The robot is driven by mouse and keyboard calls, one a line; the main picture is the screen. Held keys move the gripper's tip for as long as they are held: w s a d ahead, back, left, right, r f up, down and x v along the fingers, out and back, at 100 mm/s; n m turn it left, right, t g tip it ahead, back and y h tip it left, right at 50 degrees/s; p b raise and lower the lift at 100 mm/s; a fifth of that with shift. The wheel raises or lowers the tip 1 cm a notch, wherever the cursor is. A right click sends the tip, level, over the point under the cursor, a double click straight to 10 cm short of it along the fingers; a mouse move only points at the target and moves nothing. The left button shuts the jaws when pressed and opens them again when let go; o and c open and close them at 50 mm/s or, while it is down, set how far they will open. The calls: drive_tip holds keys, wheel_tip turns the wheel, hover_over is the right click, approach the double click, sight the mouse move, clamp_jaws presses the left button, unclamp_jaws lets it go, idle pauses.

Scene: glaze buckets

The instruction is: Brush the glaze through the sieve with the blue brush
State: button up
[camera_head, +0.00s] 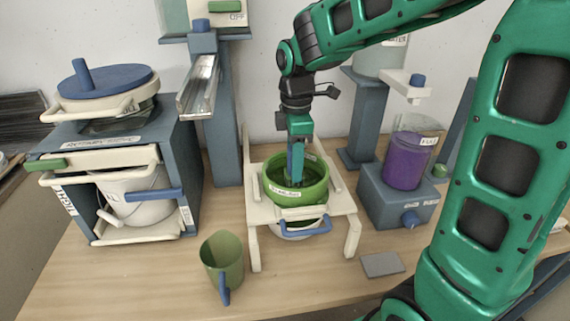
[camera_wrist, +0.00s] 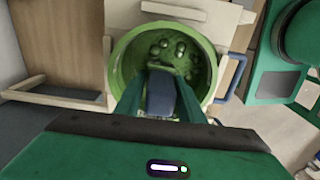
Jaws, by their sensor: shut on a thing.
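The green sieve (camera_head: 315,188) sits on a cream stand (camera_head: 345,203) in the middle of the bench. A bucket (camera_head: 297,234) with a blue handle stands under the stand, mostly hidden. My gripper (camera_head: 297,155) points down over the sieve and is shut on the blue brush (camera_head: 297,170). The brush's lower end is inside the sieve, its tip hidden by the rim. In the wrist view, the brush (camera_wrist: 161,95) sits between my fingers, above the sieve (camera_wrist: 122,62). Green glaze (camera_wrist: 170,50) with several round lumps shows in the sieve; I cannot tell whether the bristles touch it.
A green jug (camera_head: 223,258) stands in front, left of the stand. A grey slab (camera_head: 382,264) lies at front right. A blue cabinet (camera_head: 178,155) with a white bucket (camera_head: 135,200) stands left. A purple container (camera_head: 405,162) on a blue base stands right. The front bench is mostly clear.

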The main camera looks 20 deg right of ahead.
drive_tip(key=shift+d, duration=0.1)
drive_tip(key=shift+r, duration=4.55)
